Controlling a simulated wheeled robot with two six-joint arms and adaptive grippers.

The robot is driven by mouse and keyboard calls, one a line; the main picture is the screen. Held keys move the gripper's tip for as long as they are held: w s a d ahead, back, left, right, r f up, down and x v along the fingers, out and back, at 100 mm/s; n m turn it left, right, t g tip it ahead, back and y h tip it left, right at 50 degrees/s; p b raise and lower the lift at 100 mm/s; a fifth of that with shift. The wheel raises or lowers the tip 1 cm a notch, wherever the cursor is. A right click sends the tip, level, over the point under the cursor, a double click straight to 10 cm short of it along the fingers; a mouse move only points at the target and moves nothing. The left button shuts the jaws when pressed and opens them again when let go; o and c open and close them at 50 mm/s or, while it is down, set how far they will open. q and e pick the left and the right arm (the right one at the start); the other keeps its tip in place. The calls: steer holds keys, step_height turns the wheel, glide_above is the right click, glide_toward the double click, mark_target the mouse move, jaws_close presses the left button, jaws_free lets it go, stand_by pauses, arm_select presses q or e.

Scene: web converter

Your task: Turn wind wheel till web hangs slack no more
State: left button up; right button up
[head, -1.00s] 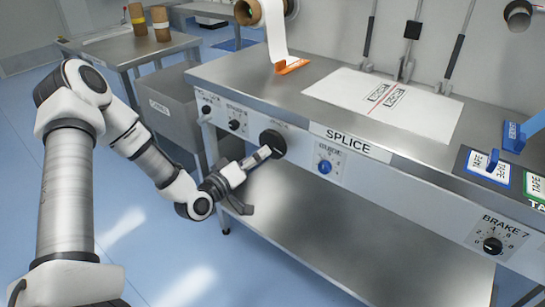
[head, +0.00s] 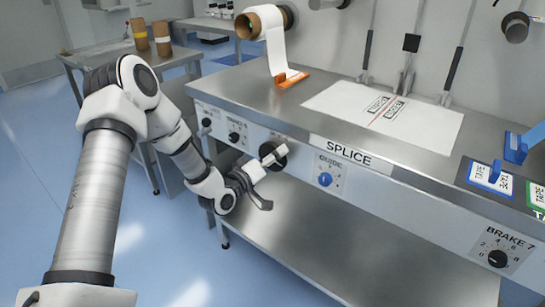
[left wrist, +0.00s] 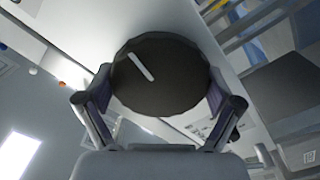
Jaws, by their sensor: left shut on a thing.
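The wind wheel is a large black round knob (head: 267,149) on the front panel of the steel bench. In the left wrist view the knob (left wrist: 165,85) fills the space between the two fingers, and a white mark on its face tilts to the upper left. My left gripper (head: 274,158) is shut on the knob, a finger on each side (left wrist: 160,98). The white web (head: 277,45) comes down from a brown-cored roll (head: 247,25) to an orange piece (head: 291,79) on the bench top. I cannot tell how slack it is. My right gripper is out of view.
The brake 7 knob (head: 498,258) is far right. A splice sheet (head: 385,108) lies on the bench. The lower shelf (head: 320,240) is bare.

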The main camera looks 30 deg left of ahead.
arm_select(q)
steer(key=shift+m, duration=0.5)
steer(key=m+p, duration=0.2)
steer(key=m, duration=0.2)
steer(key=shift+r, duration=0.1)
steer(key=m+p, duration=0.2)
steer(key=m, duration=0.3)
steer(key=m+p, duration=0.2)
steer(key=m, duration=0.3)
steer(key=shift+p, duration=0.35)
steer(key=shift+m+p, duration=1.1)
steer(key=shift+m, duration=1.3)
steer(key=o, duration=0.8)
